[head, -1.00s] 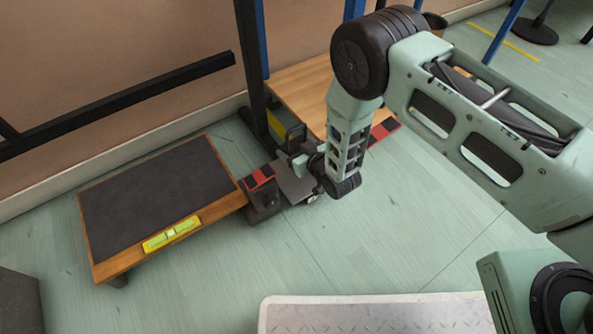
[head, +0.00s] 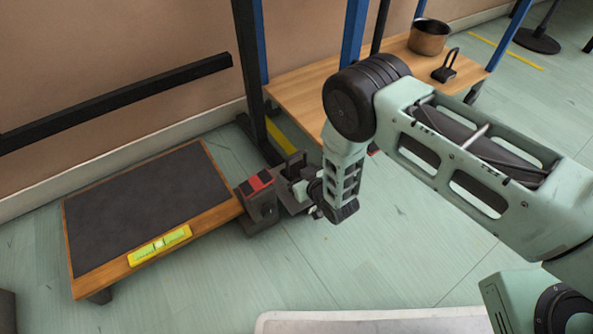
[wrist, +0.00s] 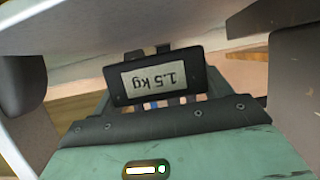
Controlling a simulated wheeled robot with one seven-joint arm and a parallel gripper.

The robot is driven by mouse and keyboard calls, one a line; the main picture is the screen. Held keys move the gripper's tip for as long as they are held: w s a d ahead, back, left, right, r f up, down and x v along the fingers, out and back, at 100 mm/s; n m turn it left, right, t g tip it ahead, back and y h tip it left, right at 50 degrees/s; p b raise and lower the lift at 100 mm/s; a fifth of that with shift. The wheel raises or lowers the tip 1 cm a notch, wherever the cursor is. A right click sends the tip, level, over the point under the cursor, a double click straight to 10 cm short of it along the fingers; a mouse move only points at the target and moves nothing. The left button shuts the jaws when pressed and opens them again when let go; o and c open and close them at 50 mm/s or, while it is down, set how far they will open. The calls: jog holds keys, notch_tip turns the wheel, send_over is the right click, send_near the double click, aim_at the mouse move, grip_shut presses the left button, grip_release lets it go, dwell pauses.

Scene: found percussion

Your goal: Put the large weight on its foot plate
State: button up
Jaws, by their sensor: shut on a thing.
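My gripper (head: 303,190) is low beside the black upright post and is shut on a dark thing with an upright handle, which looks like the large weight (head: 292,166). In the wrist view a black part with a "1.5 kg" label (wrist: 156,78), upside down, shows between the two dark fingers. Just left of the gripper in the head view stands a dark block with a red and black top (head: 257,186). It may be the foot plate, but I cannot tell. Whether the weight touches anything below it is hidden.
A low wooden platform with a black mat (head: 145,205) and a yellow-green level (head: 160,245) is at left. A wooden shelf (head: 310,88) behind holds a metal pot (head: 428,38) and a smaller handled weight (head: 445,70). The black post (head: 250,75) stands close.

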jog(key=shift+w+f, duration=0.1)
jog(key=shift+f, duration=0.55)
jog(key=shift+f+b, duration=0.1)
jog(key=shift+b, duration=0.2)
jog(key=o, duration=2)
jog(key=shift+f, duration=0.15)
jog(key=shift+o, duration=0.2)
